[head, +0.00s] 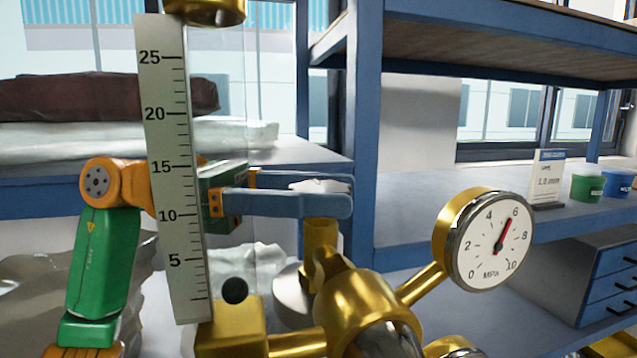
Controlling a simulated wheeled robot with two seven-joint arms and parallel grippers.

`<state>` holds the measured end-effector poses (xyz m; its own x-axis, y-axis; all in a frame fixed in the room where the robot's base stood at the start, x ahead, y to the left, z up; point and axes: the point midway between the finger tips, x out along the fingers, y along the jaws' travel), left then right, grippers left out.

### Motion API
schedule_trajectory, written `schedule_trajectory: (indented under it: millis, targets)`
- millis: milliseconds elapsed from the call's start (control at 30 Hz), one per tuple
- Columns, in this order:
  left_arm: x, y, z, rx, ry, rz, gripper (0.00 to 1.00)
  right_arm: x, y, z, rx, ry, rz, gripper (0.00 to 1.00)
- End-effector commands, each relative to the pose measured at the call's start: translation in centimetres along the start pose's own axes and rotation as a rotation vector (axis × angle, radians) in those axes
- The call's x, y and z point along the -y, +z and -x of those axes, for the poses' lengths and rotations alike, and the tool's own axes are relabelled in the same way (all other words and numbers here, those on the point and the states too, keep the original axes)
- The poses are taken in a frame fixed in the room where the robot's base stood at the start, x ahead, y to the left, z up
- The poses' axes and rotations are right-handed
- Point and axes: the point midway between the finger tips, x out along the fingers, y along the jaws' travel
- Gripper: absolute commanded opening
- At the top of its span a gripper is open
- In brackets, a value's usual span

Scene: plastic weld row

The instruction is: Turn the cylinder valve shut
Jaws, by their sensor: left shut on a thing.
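My left gripper (335,194) reaches in from the left behind the upright flow scale. Its two long blue fingers are closed on a pale, silvery piece (318,187), which seems to be the handle of the cylinder valve; the near finger hides most of it. Directly below the fingers stands a brass stem (320,236), joined to a larger brass body (368,305). The round pressure gauge (490,240) on this brass fitting has its red needle near 6 MPa. My right gripper is not in view.
The white flow scale (172,200), with a clear tube and dark ball (235,290), stands close in front of my left arm. Behind are a blue shelf rack (367,130), stacked sacks (110,98), green and blue tubs (587,187) and a drawer unit (610,280).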

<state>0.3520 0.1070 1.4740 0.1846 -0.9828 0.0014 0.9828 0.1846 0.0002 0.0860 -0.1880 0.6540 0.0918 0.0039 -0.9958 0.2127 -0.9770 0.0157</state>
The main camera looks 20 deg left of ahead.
Motion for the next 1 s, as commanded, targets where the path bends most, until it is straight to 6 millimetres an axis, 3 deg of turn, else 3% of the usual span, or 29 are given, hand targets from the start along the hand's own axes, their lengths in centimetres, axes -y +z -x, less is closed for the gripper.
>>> schedule_trajectory:
  millis: [233,267,367,667,1000]
  targets:
    - [0.0,0.1,0.0,0.004,0.001,0.000,0.14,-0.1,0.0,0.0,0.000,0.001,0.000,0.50]
    - [0.0,0.1,0.0,0.004,0.001,0.000,0.75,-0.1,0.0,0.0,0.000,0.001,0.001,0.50]
    - [0.0,0.1,0.0,0.002,0.001,0.000,0.99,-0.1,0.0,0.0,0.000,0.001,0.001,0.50]
    - [0.0,-0.1,0.3,0.000,0.002,0.000,0.99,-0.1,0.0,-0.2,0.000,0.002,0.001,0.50]
    - [0.0,0.0,6.5,0.002,0.002,0.000,0.99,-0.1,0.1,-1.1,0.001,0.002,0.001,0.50]
